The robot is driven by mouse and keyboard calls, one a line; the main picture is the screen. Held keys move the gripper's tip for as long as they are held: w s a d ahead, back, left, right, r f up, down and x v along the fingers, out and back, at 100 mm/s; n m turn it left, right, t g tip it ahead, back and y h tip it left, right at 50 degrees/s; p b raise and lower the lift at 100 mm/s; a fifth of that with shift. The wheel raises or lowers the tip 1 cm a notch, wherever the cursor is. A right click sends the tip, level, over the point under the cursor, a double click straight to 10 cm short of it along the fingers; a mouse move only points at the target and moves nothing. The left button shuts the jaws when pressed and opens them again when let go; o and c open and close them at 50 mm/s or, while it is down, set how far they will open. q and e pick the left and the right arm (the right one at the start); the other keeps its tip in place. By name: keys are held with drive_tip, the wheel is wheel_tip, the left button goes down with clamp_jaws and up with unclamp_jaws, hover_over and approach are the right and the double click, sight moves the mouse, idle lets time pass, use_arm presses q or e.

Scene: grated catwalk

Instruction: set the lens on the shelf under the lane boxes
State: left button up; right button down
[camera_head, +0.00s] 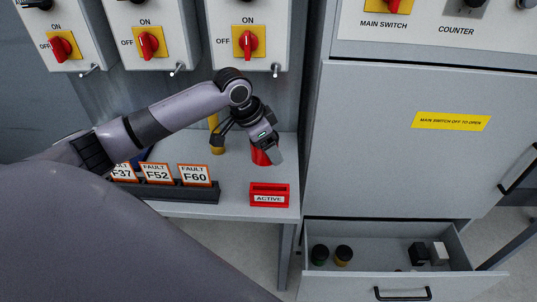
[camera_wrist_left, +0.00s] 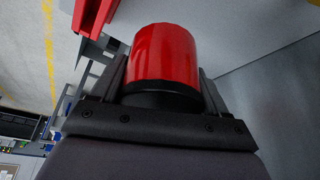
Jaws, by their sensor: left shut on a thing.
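A red lens (camera_head: 260,157) with a black base is in my left gripper (camera_head: 266,146), whose fingers lie on either side of it. In the left wrist view the red lens (camera_wrist_left: 163,55) stands out between the fingers, its black base nearest the palm. The lens is over the back right of the grey shelf (camera_head: 240,211), under the lane boxes (camera_head: 150,20); I cannot tell if it touches the shelf. Each lane box has a red switch on a yellow plate. My right gripper is not seen.
A yellow item (camera_head: 216,145) stands left of the lens, partly hidden by my arm. A dark rack (camera_head: 180,191) holds fault cards, and a red ACTIVE holder (camera_head: 269,194) is at the front. An open drawer (camera_head: 390,235) with several small items sits lower right.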

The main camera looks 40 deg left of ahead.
use_arm(q)
drive_tip(key=w+a, duration=0.1)
drive_tip(key=w+a+f, duration=0.1)
drive_tip(key=w, duration=0.1)
drive_tip(key=shift+w+f, duration=0.15)
drive_tip(key=shift+f, duration=0.05)
wheel_tip(320, 180, down, 5)
drive_tip(key=shift+f+b, duration=0.15)
drive_tip(key=shift+b, duration=0.45)
drive_tip(key=shift+w+a+f, duration=0.1)
drive_tip(key=shift+w+f, duration=0.05)
drive_tip(key=o, duration=1.1)
drive_tip(key=shift+f, duration=0.15)
drive_tip(key=shift+c, duration=0.2)
